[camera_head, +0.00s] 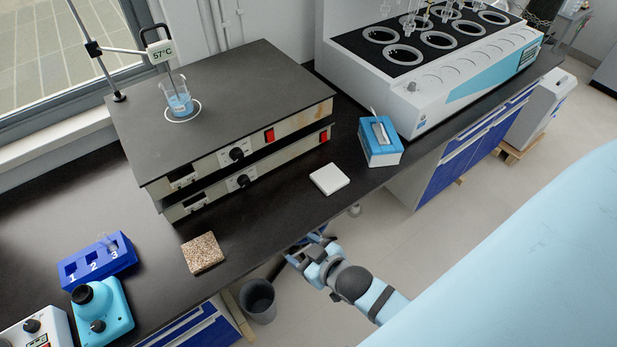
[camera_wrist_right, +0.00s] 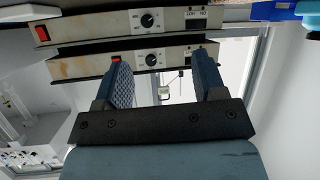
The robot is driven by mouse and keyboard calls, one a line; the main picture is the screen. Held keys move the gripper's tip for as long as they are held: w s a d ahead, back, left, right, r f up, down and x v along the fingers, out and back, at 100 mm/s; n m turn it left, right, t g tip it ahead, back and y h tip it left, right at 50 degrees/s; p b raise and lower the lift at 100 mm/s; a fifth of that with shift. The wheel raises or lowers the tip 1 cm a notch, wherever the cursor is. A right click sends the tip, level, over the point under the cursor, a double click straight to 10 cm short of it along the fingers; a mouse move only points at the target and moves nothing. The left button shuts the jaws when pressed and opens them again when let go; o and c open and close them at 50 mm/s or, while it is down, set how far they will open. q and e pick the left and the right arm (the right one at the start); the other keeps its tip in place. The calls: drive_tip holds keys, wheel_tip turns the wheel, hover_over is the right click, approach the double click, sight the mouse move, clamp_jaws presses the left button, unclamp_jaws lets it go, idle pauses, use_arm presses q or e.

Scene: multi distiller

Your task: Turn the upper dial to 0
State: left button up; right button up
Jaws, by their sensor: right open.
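Two flat hotplates are stacked on the black bench. The upper dial (camera_head: 237,154) is a black knob on the front of the upper hotplate (camera_head: 215,85). The lower hotplate's dial (camera_head: 243,181) is just below it. The right wrist view is upside down, so the upper dial (camera_wrist_right: 141,58) appears beneath the lower dial (camera_wrist_right: 147,20). My right gripper (camera_head: 305,247) is open and empty, in front of the bench edge, apart from the dials. In the wrist view its fingers (camera_wrist_right: 165,72) straddle empty space with the upper dial beyond them. My left gripper is out of view.
A beaker (camera_head: 178,102) stands on the upper hotplate under a 57°C thermometer (camera_head: 160,52). On the bench are a white tile (camera_head: 329,179), a cork-like block (camera_head: 203,253), a tissue box (camera_head: 381,141) and a blue rack (camera_head: 97,261).

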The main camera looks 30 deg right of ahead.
drive_tip(key=shift+s+a+f+g, duration=0.1)
drive_tip(key=shift+s+f+g, duration=0.05)
drive_tip(key=shift+s, duration=0.4)
drive_tip(key=shift+s+a+f+g, duration=0.1)
drive_tip(key=shift+s+g, duration=0.05)
drive_tip(key=shift+s, duration=0.4)
drive_tip(key=shift+g+y, duration=0.4)
drive_tip(key=shift+g, duration=0.2)
drive_tip(key=s, duration=0.2)
drive_tip(key=s+p, duration=0.1)
drive_tip(key=s, duration=0.1)
drive_tip(key=shift+a+f, duration=0.25)
drive_tip(key=shift+f, duration=0.1)
